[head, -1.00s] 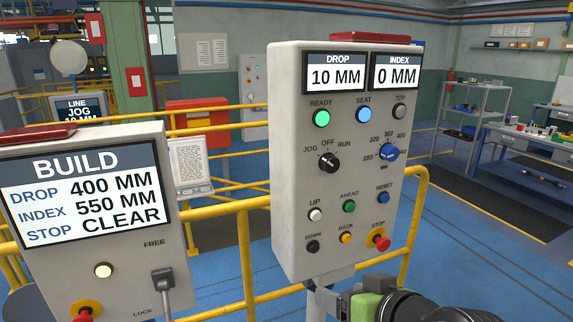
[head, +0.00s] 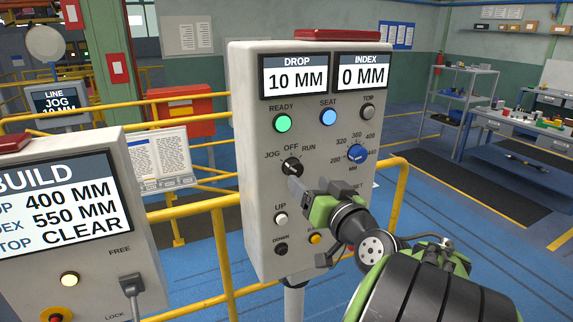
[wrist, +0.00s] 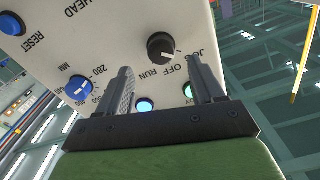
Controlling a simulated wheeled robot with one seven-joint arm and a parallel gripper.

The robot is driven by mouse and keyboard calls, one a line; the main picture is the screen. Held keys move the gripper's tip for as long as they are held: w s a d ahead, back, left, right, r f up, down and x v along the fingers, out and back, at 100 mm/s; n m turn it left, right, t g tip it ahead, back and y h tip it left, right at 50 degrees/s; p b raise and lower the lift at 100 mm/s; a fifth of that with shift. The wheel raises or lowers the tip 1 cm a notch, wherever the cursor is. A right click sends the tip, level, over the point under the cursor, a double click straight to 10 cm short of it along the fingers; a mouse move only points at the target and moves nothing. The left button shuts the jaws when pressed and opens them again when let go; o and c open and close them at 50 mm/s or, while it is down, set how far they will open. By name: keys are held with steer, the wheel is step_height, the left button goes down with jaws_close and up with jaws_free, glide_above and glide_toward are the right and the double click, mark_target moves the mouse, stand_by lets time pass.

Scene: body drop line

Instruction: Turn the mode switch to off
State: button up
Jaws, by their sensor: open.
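The mode switch (head: 292,168) is a black knob with a white mark on the grey panel, below the labels JOG, OFF and RUN. The LINE display at the left reads JOG. The knob also shows in the wrist view (wrist: 160,46), beyond the fingertips and between them in the picture. My gripper (head: 300,192) is open and empty, just below the knob in the head view. Its two fingers show in the wrist view (wrist: 163,66), apart from the knob. My gripper and arm hide the panel's lower right buttons.
The blue dial (head: 357,154) sits right of the switch, with the lit green READY button (head: 282,123) and blue SEAT button (head: 329,117) above. The white UP button (head: 281,219) is below. A BUILD panel (head: 62,190) stands left. Yellow railings (head: 222,250) run behind.

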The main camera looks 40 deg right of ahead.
mark_target(297, 172)
steer(key=p+x, duration=0.2)
steer(key=x, duration=0.4)
steer(key=shift+w, duration=0.15)
steer(key=c, duration=1.1)
steer(key=shift+o, duration=0.2)
steer(key=shift+m, duration=0.3)
steer(key=m+b, duration=0.1)
steer(key=m, duration=0.2)
steer(key=shift+a+m, duration=0.1)
steer(key=shift+m, duration=0.3)
steer(key=m, duration=0.5)
steer(key=shift+b, duration=0.35)
steer(key=shift+m, duration=0.3)
steer(key=o, duration=1.1)
steer(key=shift+c, duration=0.2)
